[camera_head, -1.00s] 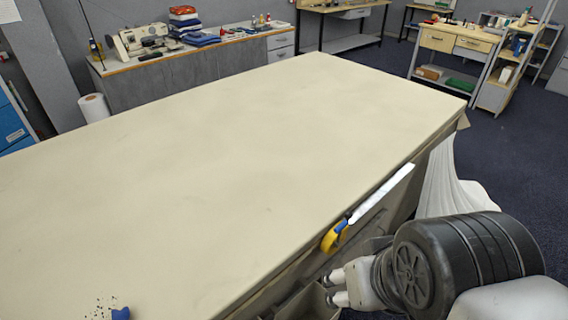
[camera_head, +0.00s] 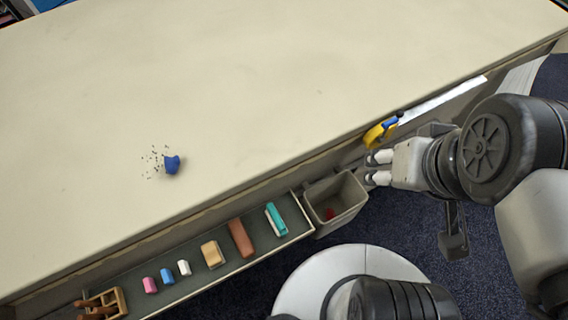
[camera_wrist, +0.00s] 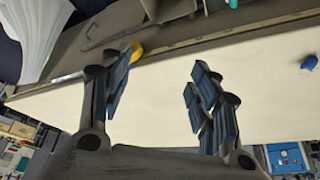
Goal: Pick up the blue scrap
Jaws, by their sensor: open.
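The blue scrap (camera_head: 172,164) is a small crumpled piece lying on the pale cloth table (camera_head: 260,80), left of centre in the head view. Dark specks lie just to its left. It also shows at the right edge of the wrist view (camera_wrist: 309,62). My gripper (camera_head: 374,168) is at the table's front edge, well to the right of the scrap and apart from it. In the wrist view its two fingers (camera_wrist: 160,95) are spread wide with nothing between them.
A tray along the table's front holds several blocks, including a teal one (camera_head: 277,219) and a brown one (camera_head: 241,238). A grey bin (camera_head: 337,200) with something red inside hangs beside it. A yellow tool (camera_head: 378,134) sits at the edge near my gripper. The tabletop is mostly clear.

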